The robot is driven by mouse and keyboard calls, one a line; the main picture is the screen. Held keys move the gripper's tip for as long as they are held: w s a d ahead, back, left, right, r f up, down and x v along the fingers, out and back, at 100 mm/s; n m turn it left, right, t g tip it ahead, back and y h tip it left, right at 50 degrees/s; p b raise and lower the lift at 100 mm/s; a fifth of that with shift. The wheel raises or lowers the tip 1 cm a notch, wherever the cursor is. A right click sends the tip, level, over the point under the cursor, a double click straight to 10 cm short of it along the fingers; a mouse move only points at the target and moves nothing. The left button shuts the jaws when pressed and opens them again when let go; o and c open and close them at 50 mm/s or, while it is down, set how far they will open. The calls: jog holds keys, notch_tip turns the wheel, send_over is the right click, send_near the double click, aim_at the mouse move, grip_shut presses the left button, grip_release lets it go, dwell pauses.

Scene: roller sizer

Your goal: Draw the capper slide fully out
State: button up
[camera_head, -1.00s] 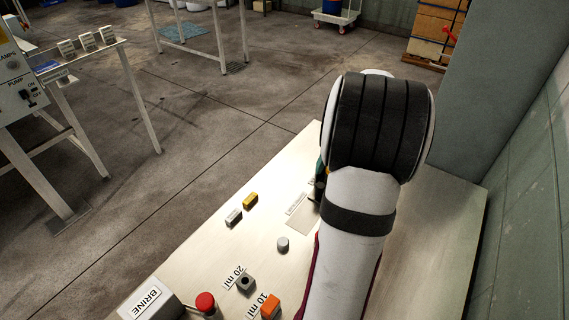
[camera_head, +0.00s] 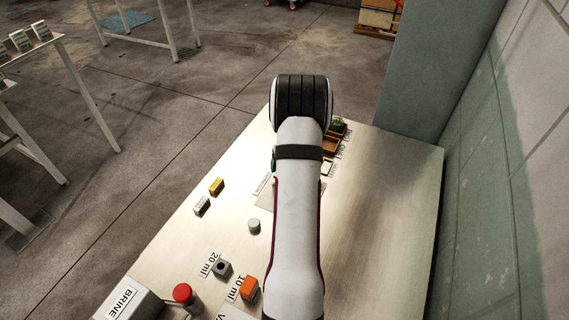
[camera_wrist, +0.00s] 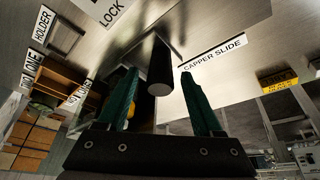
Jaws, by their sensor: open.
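In the wrist view a black cylindrical knob (camera_wrist: 160,66) stands out from a metal surface beside a label reading CAPPER SLIDE (camera_wrist: 213,54). My gripper (camera_wrist: 160,75) has two green fingers, spread apart. The knob shows between them, with a gap on each side, and neither finger visibly touches it. How deep the knob reaches between the fingers is hard to tell. In the head view my arm hides the gripper and the knob.
In the wrist view a LOCK label (camera_wrist: 110,12), a HOLDER label (camera_wrist: 43,25) and a brown wooden tray (camera_wrist: 62,85) are nearby. In the head view the bench holds a red button (camera_head: 182,293), an orange block (camera_head: 249,288), a grey block (camera_head: 222,269) and a grey cylinder (camera_head: 254,226).

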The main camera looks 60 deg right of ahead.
grip_shut()
dwell(1.3)
